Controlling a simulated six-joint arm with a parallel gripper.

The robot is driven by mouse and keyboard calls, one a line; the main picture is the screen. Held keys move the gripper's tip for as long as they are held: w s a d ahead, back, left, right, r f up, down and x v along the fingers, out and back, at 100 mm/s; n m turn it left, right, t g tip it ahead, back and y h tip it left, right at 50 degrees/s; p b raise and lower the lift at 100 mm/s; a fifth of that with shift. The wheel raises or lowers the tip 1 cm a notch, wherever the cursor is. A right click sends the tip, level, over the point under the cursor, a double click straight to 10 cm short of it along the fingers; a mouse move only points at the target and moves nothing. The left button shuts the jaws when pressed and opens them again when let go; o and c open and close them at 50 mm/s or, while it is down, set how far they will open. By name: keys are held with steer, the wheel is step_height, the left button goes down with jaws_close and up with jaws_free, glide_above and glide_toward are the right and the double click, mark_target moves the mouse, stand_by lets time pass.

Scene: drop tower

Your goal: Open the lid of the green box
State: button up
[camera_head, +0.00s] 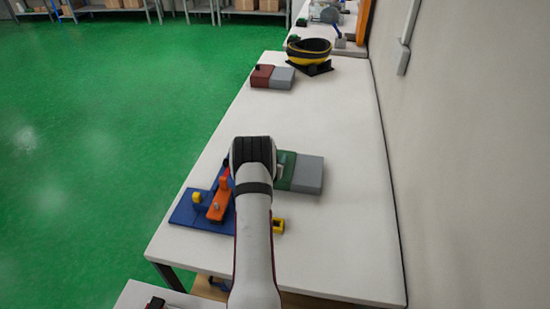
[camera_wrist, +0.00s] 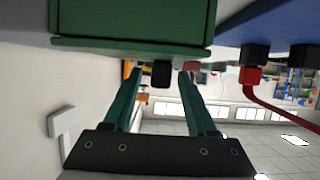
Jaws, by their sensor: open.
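The green box (camera_wrist: 130,22) fills the upper left of the wrist view, with a rim along its edge. A small black knob (camera_wrist: 161,75) shows just beyond that rim. My gripper (camera_wrist: 159,72) is open, with one teal finger on each side of the knob in this view. I cannot tell whether either finger touches it. In the head view the green box (camera_head: 286,172) sits on the table beside a grey block, partly hidden by my arm. My fingers are hidden there behind my arm.
A blue board (camera_head: 197,214) with an orange part (camera_head: 219,203) lies left of my arm. A grey block (camera_head: 308,175) adjoins the green box. A red box (camera_head: 262,76) and a yellow-black bowl (camera_head: 308,50) stand farther back. A wall (camera_head: 450,150) runs along the right; the middle table is clear.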

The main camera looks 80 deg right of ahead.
steer(key=shift+c, duration=0.3)
jaws_close()
stand_by(1.1)
